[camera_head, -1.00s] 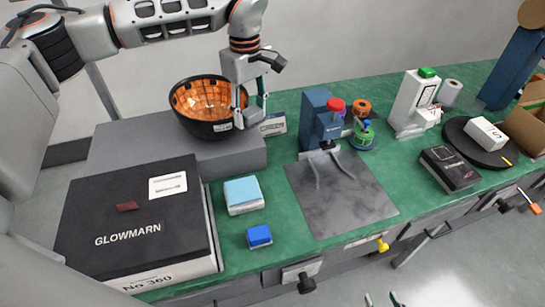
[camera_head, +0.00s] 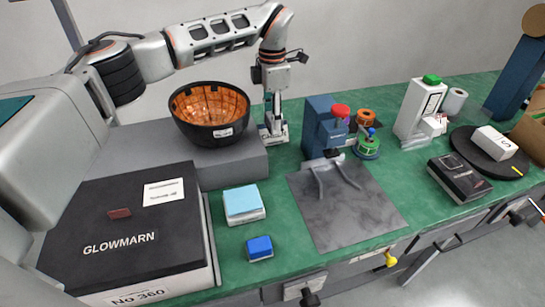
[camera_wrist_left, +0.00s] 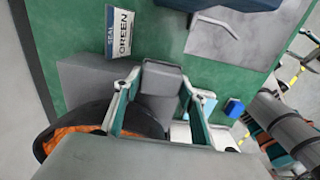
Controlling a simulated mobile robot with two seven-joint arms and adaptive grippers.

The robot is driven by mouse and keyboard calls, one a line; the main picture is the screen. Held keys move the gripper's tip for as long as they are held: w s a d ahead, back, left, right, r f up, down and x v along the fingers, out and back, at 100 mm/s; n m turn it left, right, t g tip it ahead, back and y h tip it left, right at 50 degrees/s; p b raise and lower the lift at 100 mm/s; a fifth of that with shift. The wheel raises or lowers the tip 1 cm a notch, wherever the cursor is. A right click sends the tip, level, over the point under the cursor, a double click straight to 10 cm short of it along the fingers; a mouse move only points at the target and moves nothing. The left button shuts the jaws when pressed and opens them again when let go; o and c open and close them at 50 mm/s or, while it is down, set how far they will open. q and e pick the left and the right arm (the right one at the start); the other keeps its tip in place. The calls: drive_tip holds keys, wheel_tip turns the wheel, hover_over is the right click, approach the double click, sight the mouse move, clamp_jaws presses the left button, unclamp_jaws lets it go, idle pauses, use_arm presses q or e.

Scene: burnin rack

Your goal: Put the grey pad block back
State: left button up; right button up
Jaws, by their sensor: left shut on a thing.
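The grey pad block (camera_wrist_left: 162,80) shows in the left wrist view between the two teal-lined fingers of my left gripper (camera_wrist_left: 158,105), which is shut on it. In the head view my left gripper (camera_head: 275,132) points down just right of the copper-lined black bowl (camera_head: 212,112), by the right end of the grey step (camera_head: 235,165). There the block is hard to make out against the fingers. I cannot tell whether it touches the bench. My right gripper does not show clearly.
A blue press (camera_head: 320,128) with a red knob stands close right of the gripper, with a dark mat (camera_head: 355,210) in front. Green bench (camera_head: 285,255) is free around a light-blue pad stack (camera_head: 243,203) and a blue block (camera_head: 259,248).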

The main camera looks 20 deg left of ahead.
sight(272, 163)
use_arm(q)
wheel_tip(272, 163, down, 14)
drive_tip(key=shift+f, duration=0.1)
idle(0.4)
drive_tip(key=o, duration=0.7)
drive_tip(key=shift+f, duration=0.1)
drive_tip(key=o, duration=0.4)
wheel_tip(272, 163, up, 12)
drive_tip(key=shift+r, duration=0.2)
drive_tip(key=shift+f, duration=0.1)
